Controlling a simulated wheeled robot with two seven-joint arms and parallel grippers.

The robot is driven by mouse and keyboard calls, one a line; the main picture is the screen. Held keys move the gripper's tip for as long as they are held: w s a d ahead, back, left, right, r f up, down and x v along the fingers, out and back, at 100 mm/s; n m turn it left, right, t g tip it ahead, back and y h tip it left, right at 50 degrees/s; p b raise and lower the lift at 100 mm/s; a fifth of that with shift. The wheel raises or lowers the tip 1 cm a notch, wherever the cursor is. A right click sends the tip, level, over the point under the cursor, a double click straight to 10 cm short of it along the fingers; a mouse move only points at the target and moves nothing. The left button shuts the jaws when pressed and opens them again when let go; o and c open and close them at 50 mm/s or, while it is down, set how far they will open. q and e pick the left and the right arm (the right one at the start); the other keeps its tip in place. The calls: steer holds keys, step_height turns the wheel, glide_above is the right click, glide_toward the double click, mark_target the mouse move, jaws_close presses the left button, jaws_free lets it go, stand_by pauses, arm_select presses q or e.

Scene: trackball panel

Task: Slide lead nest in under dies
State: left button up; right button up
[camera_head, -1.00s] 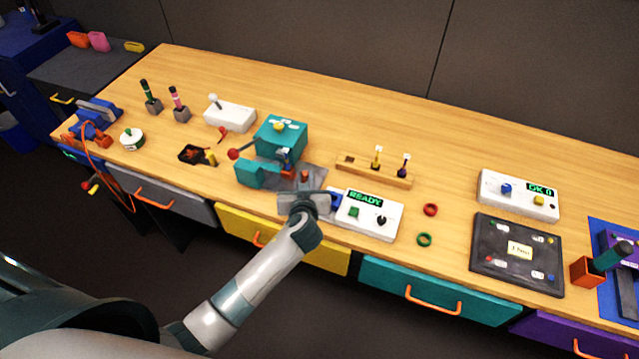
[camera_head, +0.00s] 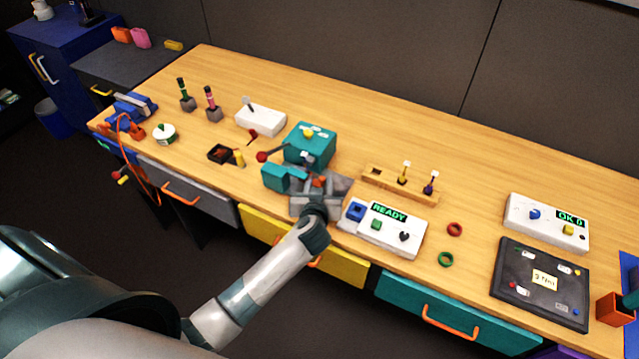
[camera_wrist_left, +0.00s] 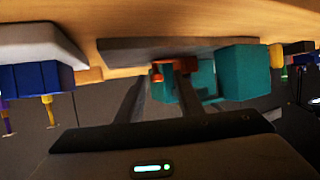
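The teal press (camera_head: 310,143) stands on a grey base plate (camera_head: 341,186) near the bench's front edge, with a red-knobbed lever on its left. My left gripper (camera_head: 316,187) is low at the front of the press. A small orange-red part (camera_head: 319,181), perhaps the nest's handle, shows at its fingertips. In the left wrist view, the spread fingers reach toward that orange part (camera_wrist_left: 158,75), with teal press parts (camera_wrist_left: 243,72) just beyond. Whether the fingers touch or clamp it is unclear. The leads and the dies are hidden or too small to tell. My right gripper is out of view.
A white box (camera_head: 383,228) reading READY, with a blue block, stands close right of the gripper. A wooden rack (camera_head: 399,186) with two upright tools is behind it. Red (camera_head: 454,229) and green (camera_head: 446,259) rings lie further right. A black tray (camera_head: 221,153) sits left.

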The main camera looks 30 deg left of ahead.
arm_select(q)
steer(key=shift+s, duration=0.1)
steer(key=shift+v, duration=0.8)
steer(key=b+v, duration=0.4)
steer(key=v, duration=1.1)
steer(key=shift+s+r, duration=0.15)
steer(key=shift+s, duration=0.15)
